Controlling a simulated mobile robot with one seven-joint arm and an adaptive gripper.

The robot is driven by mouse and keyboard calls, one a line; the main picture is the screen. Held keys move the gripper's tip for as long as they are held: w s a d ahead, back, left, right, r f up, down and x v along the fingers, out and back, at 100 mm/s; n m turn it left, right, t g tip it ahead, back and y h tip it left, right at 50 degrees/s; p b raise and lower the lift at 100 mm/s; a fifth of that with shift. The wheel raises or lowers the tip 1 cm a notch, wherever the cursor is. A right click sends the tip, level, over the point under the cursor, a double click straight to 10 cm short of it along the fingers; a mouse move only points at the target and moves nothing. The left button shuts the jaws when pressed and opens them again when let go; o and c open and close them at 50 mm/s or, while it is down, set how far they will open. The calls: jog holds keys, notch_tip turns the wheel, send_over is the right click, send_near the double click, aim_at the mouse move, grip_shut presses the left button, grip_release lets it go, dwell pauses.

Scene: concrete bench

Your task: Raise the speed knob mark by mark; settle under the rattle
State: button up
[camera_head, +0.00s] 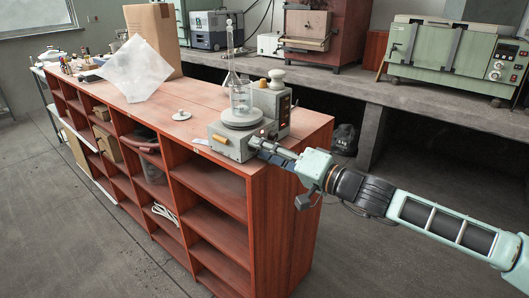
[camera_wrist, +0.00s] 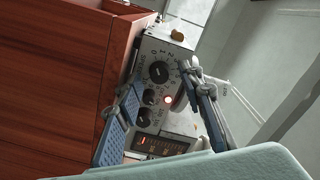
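A grey stirrer-like device (camera_head: 232,140) stands on the near end of the red-brown wooden shelf unit, with a glass beaker (camera_head: 240,98) on its round plate. In the wrist view its front panel (camera_wrist: 152,52) shows tilted. A large black knob (camera_wrist: 158,72) has a dial numbered from 0 around it and is probably the speed knob; its exact setting is too small to read. Two smaller black knobs (camera_wrist: 147,107) and a glowing lamp (camera_wrist: 169,99) sit near it. My gripper (camera_wrist: 160,80) is in front of the panel, fingers apart on either side of the knobs, seemingly not touching the large knob. It also shows in the head view (camera_head: 262,145).
A dark display strip (camera_wrist: 162,146) is on the panel. Glassware stands above the plate. A small white lid (camera_head: 181,115), a crumpled clear sheet (camera_head: 135,68) and a cardboard box (camera_head: 153,38) are farther along the wooden top. The floor in front is clear.

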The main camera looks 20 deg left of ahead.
grip_shut()
dwell(0.3)
